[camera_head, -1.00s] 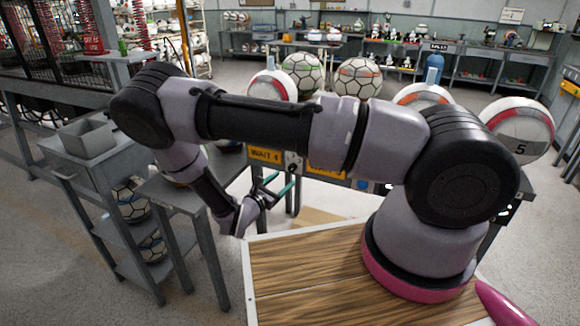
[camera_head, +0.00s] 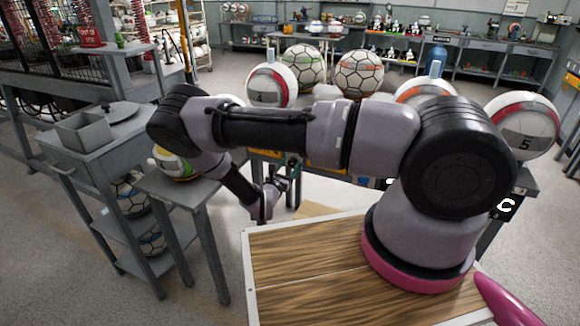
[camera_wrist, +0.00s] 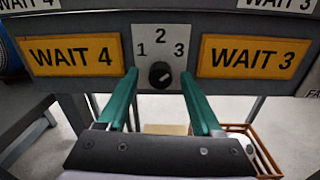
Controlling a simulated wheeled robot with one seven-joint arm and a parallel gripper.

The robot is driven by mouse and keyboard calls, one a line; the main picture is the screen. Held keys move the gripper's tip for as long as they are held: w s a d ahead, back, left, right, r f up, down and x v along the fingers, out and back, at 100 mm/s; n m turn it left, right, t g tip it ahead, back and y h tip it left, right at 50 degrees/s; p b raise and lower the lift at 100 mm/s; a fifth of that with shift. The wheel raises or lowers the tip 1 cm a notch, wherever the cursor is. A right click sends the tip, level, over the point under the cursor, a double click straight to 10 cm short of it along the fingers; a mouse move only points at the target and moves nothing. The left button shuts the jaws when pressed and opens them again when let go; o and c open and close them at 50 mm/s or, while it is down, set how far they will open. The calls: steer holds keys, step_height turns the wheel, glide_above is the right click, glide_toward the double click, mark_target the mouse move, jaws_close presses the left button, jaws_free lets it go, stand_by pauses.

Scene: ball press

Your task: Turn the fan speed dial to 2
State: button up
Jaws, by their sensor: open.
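The fan speed dial (camera_wrist: 160,74) is a small dark round knob on a white plate (camera_wrist: 159,48) marked 1, 2 and 3, on the grey front edge of a bench. The 2 is above the dial, the 1 to its left and the 3 to its right. A small light mark shows on the knob, but I cannot tell its exact setting. My gripper (camera_wrist: 159,78) is open, with its green fingers on either side of the dial in the picture. I cannot tell whether they touch it. In the head view my arm mostly hides the dial area.
A yellow WAIT 4 sign (camera_wrist: 73,55) is left of the dial and a yellow WAIT 3 sign (camera_wrist: 255,58) right. A brown crate (camera_wrist: 262,150) is on the floor below. Large balls (camera_head: 359,74) stand on the bench behind my arm. A grey side table (camera_head: 178,195) stands at left.

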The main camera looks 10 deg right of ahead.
steer(key=shift+w+d, duration=0.1)
steer(key=shift+w, duration=0.05)
jaws_close()
steer(key=shift+n, duration=4.8)
